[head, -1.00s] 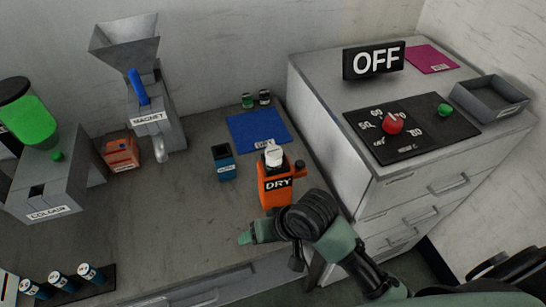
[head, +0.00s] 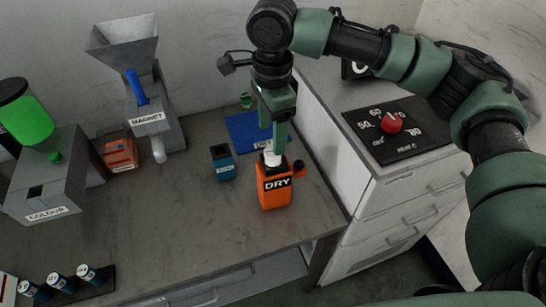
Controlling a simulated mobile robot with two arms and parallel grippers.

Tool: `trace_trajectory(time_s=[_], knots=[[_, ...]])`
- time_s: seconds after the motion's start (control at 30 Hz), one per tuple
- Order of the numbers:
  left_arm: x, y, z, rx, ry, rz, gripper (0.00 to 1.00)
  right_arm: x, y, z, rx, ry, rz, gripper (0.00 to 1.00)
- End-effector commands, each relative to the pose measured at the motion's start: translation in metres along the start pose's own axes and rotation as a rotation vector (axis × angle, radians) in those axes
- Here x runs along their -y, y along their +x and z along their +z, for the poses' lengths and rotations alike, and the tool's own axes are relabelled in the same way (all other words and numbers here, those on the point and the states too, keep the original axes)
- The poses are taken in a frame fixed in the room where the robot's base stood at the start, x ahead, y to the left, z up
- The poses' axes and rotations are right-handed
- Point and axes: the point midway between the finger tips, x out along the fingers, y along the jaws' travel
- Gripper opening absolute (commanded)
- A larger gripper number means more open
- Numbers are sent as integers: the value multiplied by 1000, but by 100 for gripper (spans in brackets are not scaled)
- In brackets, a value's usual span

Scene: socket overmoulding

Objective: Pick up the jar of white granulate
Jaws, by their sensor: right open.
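A white jar-like thing (head: 272,160) stands in the top of the orange box marked DRY (head: 275,189); I take it for the jar of white granulate, though its contents cannot be made out. My right gripper (head: 275,143) points down just above it, with the fingertips at or close to its top. The gripper is open, and I cannot tell whether the fingers reach around the white thing. They partly hide its upper part. My left gripper is not in view.
A blue open-topped box (head: 222,163) stands just left of the orange box. The MAGNET hopper (head: 150,118) and COLOUR machine (head: 45,185) stand left. A dial panel (head: 410,140) lies on the right cabinet.

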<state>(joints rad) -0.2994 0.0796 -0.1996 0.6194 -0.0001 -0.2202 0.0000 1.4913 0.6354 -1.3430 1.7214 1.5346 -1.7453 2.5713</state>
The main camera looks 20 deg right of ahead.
Motion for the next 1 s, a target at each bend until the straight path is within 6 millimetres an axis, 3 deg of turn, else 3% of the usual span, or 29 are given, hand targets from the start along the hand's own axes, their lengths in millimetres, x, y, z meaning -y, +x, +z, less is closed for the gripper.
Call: trace_trajectory(time_s=[0.07, 0.17, 0.7, 1.0], knots=[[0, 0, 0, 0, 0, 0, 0, 1, -10, -7, -10, 65, 3, 64], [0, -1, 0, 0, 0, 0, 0, 1, -9, -10, -14, 98, 8, 64], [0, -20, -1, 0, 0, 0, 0, 7, 58, -7, -13, 93, 9, 64], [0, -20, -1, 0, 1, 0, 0, 8, 65, -7, -12, 93, 6, 64]])
